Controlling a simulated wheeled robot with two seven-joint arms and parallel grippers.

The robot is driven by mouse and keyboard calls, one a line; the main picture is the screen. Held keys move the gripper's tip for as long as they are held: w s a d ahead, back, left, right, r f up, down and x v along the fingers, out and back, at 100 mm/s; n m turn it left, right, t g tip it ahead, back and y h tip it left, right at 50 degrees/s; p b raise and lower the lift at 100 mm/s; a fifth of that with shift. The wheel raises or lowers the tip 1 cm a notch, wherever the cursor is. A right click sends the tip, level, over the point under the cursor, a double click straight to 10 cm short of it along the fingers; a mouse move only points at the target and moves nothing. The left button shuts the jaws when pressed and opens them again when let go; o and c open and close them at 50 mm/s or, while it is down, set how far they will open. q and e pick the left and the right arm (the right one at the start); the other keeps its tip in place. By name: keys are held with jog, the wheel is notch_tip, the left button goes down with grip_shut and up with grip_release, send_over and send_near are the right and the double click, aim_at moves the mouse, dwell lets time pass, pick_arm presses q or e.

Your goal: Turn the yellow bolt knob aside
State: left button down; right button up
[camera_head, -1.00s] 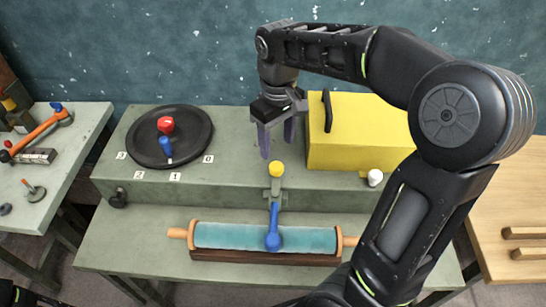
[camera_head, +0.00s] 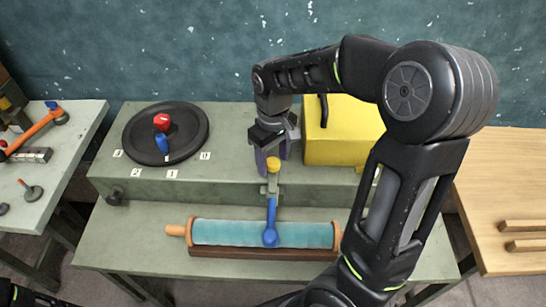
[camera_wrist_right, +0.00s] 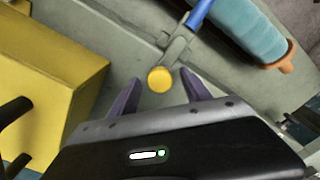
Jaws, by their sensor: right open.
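The yellow bolt knob (camera_head: 273,164) stands on a small grey bracket at the front edge of the raised step. A blue lever (camera_head: 270,222) runs from the bracket down over the teal roller (camera_head: 212,233). My right gripper (camera_head: 271,170) is open, just behind and above the knob. In the right wrist view the knob (camera_wrist_right: 159,80) lies between and slightly beyond the tips of the two purple fingers (camera_wrist_right: 158,84). I cannot tell whether a finger touches it. My left gripper does not show; only a dark piece of arm is at the lower left corner.
A yellow box (camera_head: 340,140) with a black handle stands right of my right gripper. A side table (camera_head: 60,150) holds tools. The step between plate and gripper is clear.

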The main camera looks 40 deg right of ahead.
jog(key=shift+c, duration=0.3)
grip_shut()
